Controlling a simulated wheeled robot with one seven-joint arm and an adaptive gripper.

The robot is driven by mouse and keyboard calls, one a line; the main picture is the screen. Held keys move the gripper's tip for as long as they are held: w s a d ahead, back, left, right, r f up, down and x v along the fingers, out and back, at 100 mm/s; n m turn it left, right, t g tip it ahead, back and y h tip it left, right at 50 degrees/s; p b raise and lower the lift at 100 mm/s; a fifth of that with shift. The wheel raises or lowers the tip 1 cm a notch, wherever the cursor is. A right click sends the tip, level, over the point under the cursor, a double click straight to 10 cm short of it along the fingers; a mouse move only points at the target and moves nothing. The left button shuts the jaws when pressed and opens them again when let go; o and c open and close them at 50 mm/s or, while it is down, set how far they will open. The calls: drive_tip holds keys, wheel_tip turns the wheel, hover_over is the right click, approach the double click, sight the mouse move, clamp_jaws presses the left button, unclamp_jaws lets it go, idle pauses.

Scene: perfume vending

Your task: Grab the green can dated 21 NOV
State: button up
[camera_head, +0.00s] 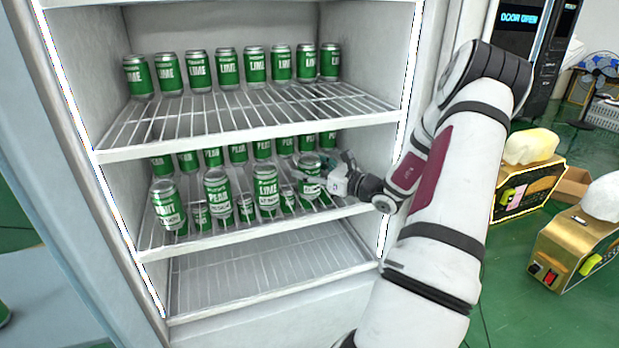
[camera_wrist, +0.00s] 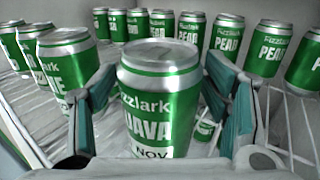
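A green can with a silver top (camera_wrist: 160,95) stands between the fingers of my gripper (camera_wrist: 165,100) in the wrist view. In the head view this can (camera_head: 309,170) is at the right end of the front row on the middle shelf. My gripper (camera_head: 328,178) reaches in from the right, with a finger on each side of the can. The fingers look open, with a narrow gap on the right side. Contact on the left is unclear.
Other front cans (camera_head: 169,205) (camera_head: 217,197) (camera_head: 265,190) stand to the left on the same wire shelf. A row of PEAR cans (camera_wrist: 228,35) stands behind. LIME cans (camera_head: 227,68) line the upper shelf (camera_head: 245,135). The bottom shelf (camera_head: 260,275) is empty. The cabinet's right wall (camera_head: 378,160) is close.

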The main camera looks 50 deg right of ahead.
drive_tip(key=c, duration=1.1)
drive_tip(key=shift+r, duration=0.1)
